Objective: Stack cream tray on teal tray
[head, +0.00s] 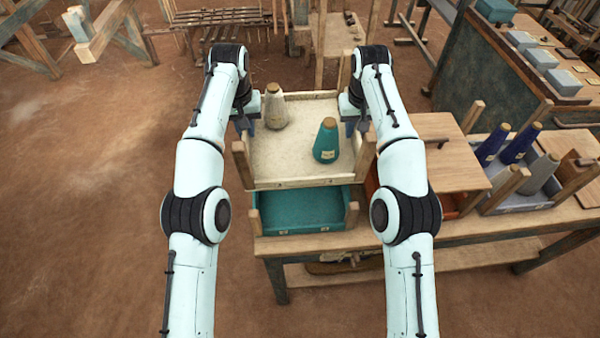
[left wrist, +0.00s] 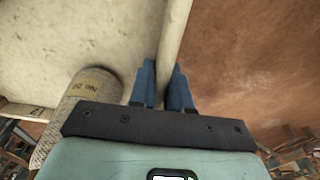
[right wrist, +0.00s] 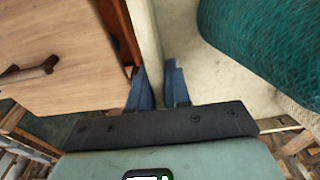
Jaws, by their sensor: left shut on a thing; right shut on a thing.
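The cream tray (head: 285,166) has wooden corner posts and holds a grey cone (head: 275,108) and a teal cone (head: 326,142), both upright. The teal tray (head: 300,212) is on the table beneath it, with only its front part showing. Whether the two trays touch is unclear. My left gripper (head: 246,122) is shut on the cream tray's left wall; the wall runs between its fingers (left wrist: 168,82) in the left wrist view. My right gripper (head: 354,124) is shut on the right wall, which also shows between its fingers (right wrist: 160,85) in the right wrist view.
A wooden lid or board (head: 440,150) covers an orange-sided box to the right. Beyond it, a grey tray (head: 520,203) holds blue and grey cones. A dark green bench (head: 500,70) stands at the back right. The floor to the left is open.

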